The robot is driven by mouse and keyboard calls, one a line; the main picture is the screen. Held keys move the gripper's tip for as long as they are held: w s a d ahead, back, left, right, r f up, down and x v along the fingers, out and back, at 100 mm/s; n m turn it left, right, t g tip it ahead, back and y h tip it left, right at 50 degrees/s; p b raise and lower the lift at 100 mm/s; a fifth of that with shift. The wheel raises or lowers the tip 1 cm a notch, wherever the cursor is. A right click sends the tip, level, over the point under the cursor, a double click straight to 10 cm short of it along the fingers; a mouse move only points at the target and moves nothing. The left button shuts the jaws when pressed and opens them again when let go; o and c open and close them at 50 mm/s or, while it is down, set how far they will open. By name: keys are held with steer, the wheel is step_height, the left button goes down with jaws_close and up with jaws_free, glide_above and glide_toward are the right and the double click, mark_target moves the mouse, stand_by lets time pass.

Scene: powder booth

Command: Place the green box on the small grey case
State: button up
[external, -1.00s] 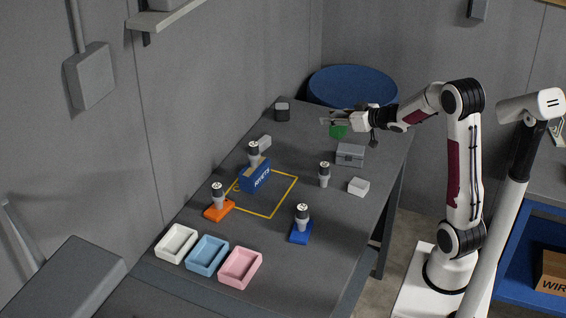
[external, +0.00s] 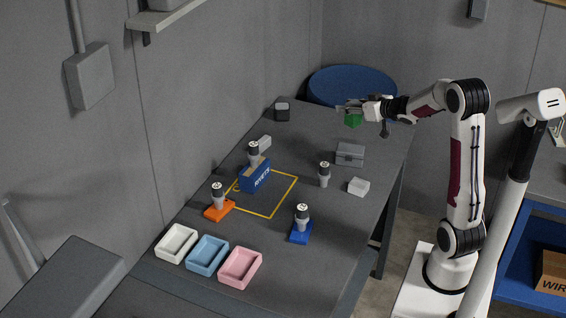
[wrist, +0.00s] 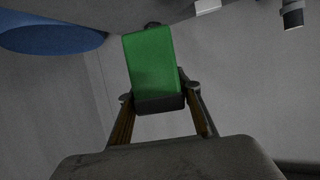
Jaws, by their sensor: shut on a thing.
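The green box (external: 352,120) is held in my gripper (external: 350,107), above the far right part of the table. In the wrist view the green box (wrist: 152,68) sits between the two fingers of my gripper (wrist: 158,102), which are shut on it. The small grey case (external: 350,154) stands on the table, with a lid and a latch on its front. In the external view the green box is above and beyond the case, apart from it. The case's top looks bare.
A white block (external: 358,187) and a grey-and-black spray cup (external: 324,173) stand near the case. A blue rivets box (external: 256,176) is by the yellow outline. A dark case (external: 282,112) stands at the back. A blue round top (external: 353,86) lies beyond the table.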

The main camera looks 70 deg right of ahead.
step_height(320, 180, down, 6)
stand_by(0.5)
steer(key=shift+f, duration=0.2)
steer(key=shift+f, duration=1.8)
steer(key=shift+f, duration=0.1)
steer(key=o, duration=1.2)
steer(key=shift+s+r, duration=0.1)
steer(key=shift+r, duration=0.1)
steer(key=shift+v, duration=5.9)
steer(key=shift+f, duration=0.1)
